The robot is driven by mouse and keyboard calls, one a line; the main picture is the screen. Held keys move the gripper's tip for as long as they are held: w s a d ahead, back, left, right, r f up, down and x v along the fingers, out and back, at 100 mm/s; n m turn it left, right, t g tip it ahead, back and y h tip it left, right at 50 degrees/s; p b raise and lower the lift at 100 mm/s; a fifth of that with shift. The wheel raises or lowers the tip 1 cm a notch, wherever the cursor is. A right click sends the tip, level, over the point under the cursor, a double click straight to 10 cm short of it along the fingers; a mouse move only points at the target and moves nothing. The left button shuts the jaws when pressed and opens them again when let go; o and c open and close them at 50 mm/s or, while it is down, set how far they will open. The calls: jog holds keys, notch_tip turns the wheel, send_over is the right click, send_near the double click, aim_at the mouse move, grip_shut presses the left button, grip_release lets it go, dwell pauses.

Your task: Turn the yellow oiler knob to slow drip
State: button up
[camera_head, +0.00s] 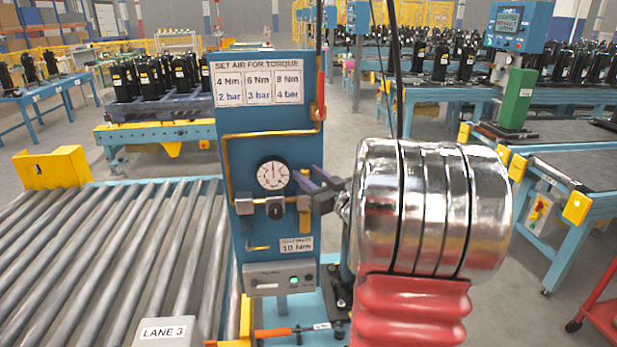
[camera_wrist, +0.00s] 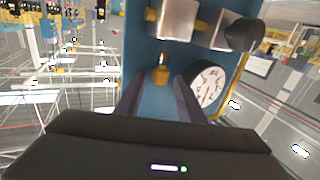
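A blue service panel (camera_head: 245,150) stands upright with a round pressure gauge (camera_head: 272,173) and a row of metal fittings below it. My gripper (camera_head: 307,177) is open at the panel's right edge, beside the gauge. In the wrist view, where the panel appears upside down, the small yellow knob (camera_wrist: 162,73) shows between the tips of my open gripper (camera_wrist: 159,82). The gauge (camera_wrist: 208,87) lies just right of the right finger there. Whether a finger touches the knob cannot be told. No drip marking is legible.
A yellow pipe (camera_head: 228,160) runs along the panel. Metal fittings (camera_wrist: 178,18) and a dark round knob (camera_wrist: 242,35) lie close to the fingers. A roller conveyor (camera_head: 100,260) is on the left. A red lever (camera_head: 321,95) is on the panel's right edge.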

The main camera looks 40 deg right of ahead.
grip_shut()
jog(key=shift+a, duration=0.15)
jog(key=shift+w+a+m+h, duration=0.1)
jog(key=shift+m+h, duration=0.4)
jog(key=shift+h, duration=0.2)
jog(key=shift+w+a+m+g+h, duration=0.2)
jog(key=shift+m+g+h, duration=0.65)
jog(key=shift+h, duration=0.4)
jog(key=shift+w+a+m+g+h, duration=0.1)
jog(key=shift+a+m+g+h, duration=0.1)
jog(key=shift+m+g+h, duration=0.65)
jog(key=shift+w+a+m+g+h, duration=0.15)
jog(key=shift+m+g+h, duration=0.35)
jog(key=shift+m+h, duration=0.85)
jog(key=shift+a+g+h, duration=0.1)
jog(key=shift+g+h, duration=0.3)
jog(key=shift+h, duration=0.35)
jog(key=shift+o, duration=0.6)
grip_release()
jog(key=shift+s, duration=0.1)
